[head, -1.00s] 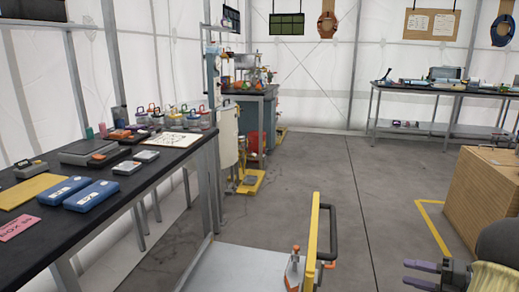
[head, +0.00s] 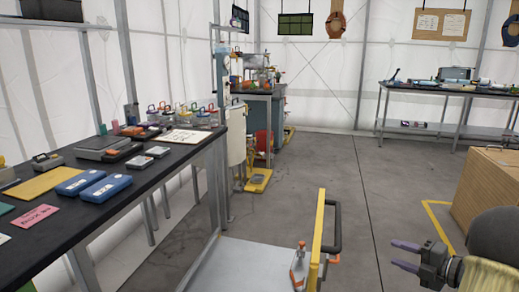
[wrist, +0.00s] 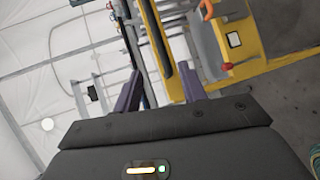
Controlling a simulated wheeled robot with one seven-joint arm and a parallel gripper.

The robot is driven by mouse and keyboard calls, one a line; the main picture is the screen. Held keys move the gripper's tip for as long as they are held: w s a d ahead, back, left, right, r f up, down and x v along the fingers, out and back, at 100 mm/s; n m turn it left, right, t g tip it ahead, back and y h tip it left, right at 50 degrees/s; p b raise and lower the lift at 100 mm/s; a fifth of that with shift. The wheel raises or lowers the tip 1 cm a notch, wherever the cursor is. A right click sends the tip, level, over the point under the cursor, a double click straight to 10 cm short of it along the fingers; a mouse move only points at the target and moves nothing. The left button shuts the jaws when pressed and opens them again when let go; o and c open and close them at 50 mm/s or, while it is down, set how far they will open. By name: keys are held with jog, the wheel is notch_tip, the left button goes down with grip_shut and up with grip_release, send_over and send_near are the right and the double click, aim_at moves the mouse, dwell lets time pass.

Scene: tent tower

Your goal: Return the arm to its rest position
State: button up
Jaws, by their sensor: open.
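My gripper (head: 408,256) shows at the lower right of the head view, out over the grey floor, with its purple fingers apart and nothing between them. In the wrist view my gripper (wrist: 160,90) has its two fingers spread, and no object is held. Behind the fingers, the wrist view shows the yellow frame (wrist: 270,58) of a cart or stand.
A black workbench (head: 75,215) with blue cases stands at left. A cart (head: 250,262) with a yellow-edged handle (head: 320,240) is at bottom centre. A wooden crate (head: 490,195) stands at right. The floor (head: 330,165) between is clear.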

jog(key=w+a+m+h, duration=0.6)
jog(key=a+m+h, duration=0.3)
jog(key=m, duration=0.4)
jog(key=s+a+f+m+g, duration=0.4)
jog(key=s+a+m+g, duration=0.15)
jog(key=s+a, duration=0.45)
jog(key=s+a+f+m+g, duration=0.45)
jog(key=s+a+m, duration=0.2)
jog(key=s, duration=0.55)
notch_tip(320, 180, up, 37)
jog(key=p, duration=3.6)
jog(key=shift+a, duration=0.3)
jog(key=shift+w, duration=0.1)
jog(key=shift+c, duration=0.5)
jog(key=shift+f, duration=0.1)
